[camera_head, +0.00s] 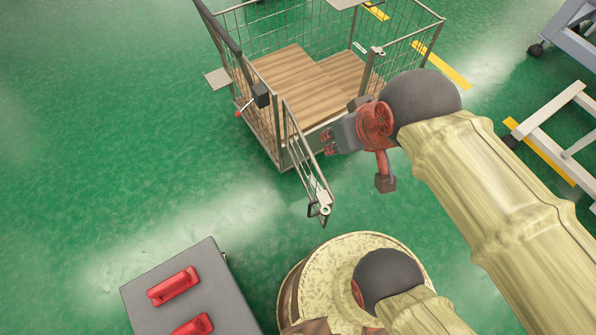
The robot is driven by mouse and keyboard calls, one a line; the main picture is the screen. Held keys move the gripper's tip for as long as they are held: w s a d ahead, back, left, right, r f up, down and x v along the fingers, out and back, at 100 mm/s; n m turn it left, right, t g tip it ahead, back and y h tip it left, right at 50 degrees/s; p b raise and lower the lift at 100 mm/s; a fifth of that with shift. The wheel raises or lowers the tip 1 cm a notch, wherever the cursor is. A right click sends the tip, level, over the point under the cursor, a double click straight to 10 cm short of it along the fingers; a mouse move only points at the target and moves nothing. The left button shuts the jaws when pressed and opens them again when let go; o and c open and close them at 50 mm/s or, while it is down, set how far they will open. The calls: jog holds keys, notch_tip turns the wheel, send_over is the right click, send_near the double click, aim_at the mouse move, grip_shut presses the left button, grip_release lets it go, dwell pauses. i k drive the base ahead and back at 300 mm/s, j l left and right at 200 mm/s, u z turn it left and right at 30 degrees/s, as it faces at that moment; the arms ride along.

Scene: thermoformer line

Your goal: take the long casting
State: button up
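I cannot make out a long casting for sure in the head view. Two red slotted pieces, one nearer the middle (173,286) and one at the bottom edge (194,325), are on top of a grey box (215,275) at lower left; I cannot tell whether they are castings or handles. My gripper (328,143), grey and red, is at the end of my arm, in front of the cage cart's near right side in the picture. Its fingers are small and turned away, so whether they are open or shut is unclear. I see no held object clearly.
A wire cage cart (279,157) stands at upper centre, its wooden floor (310,85) bare where visible. Its gate (307,160) swings out towards me. Pale wheeled frames (550,105) stand at right. The green floor at left is clear, with yellow lines (445,68) at right.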

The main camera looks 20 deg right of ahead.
aim_at(163, 292)
jog(key=u, duration=2.2)
jog(key=i+l+u, duration=0.1)
jog(key=u, duration=0.25)
jog(key=i+l+u, duration=0.1)
jog(key=u, duration=0.25)
jog(key=i+l+u, duration=0.15)
jog(key=u, duration=0.2)
